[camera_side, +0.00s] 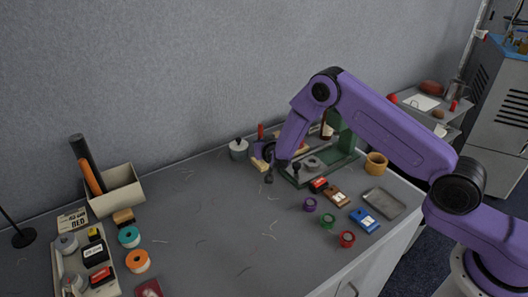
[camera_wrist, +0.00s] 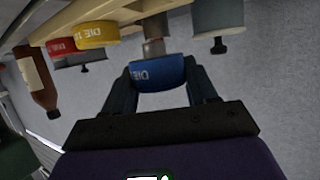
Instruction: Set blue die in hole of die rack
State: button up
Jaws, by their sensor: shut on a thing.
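The wrist view looks upside down, since a bottle hangs neck down in it. My gripper (camera_wrist: 160,68) is shut on the blue die (camera_wrist: 157,78), one black finger on each side. A grey-brown stem on the blue die points at the cream die rack (camera_wrist: 110,16). The die body is apart from the rack; I cannot tell whether the stem's tip is in a hole. A yellow die (camera_wrist: 97,35) and a red die (camera_wrist: 60,47) sit against the rack. In the side view my gripper (camera_side: 266,153) is by the rack's pale end (camera_side: 258,164); the blue die is not distinguishable there.
A grey pot with a knob (camera_side: 238,149) stands just left of the rack. A green press (camera_side: 341,140) stands at the right. A brown bottle (camera_wrist: 38,82) is near the rack. Several small rings and blocks lie at the front right. The table's middle is mostly clear.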

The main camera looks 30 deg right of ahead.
jog(key=shift+w+f, duration=0.25)
notch_tip(320, 180, down, 3)
jog(key=shift+r, duration=0.1)
jog(key=shift+f, duration=0.55)
jog(key=shift+s+f, duration=0.1)
jog(key=shift+f, duration=0.05)
jog(key=o, duration=1)
